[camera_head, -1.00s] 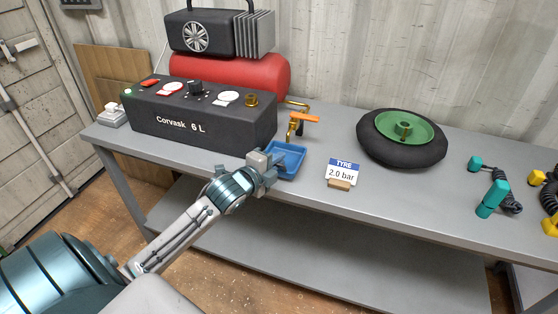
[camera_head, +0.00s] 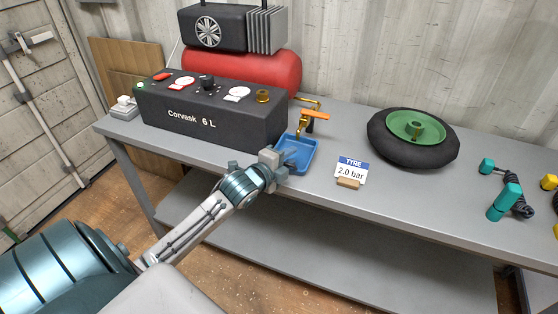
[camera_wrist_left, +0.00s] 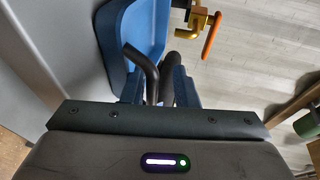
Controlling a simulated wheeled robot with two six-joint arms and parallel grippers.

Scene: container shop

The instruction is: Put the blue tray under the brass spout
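The blue tray (camera_head: 301,168) lies on the grey bench in front of the black control box. Its far end is close to the brass spout (camera_head: 303,127), which has an orange lever and stands behind the tray. My left gripper (camera_head: 282,168) is at the tray's near left edge, with its fingers close together and seemingly shut on the tray wall; the exact contact is partly hidden. In the left wrist view, the tray (camera_wrist_left: 112,35) extends ahead of the dark fingers, and the brass spout (camera_wrist_left: 196,18) is just right of it. My right gripper is out of view.
The control box (camera_head: 215,120) stands left of the tray. A sign reading 2.0 bar (camera_head: 351,172) stands to its right, with a black wheel with a green hub (camera_head: 413,137) further right. Bare bench top (camera_head: 335,150) lies between the tray and the wheel.

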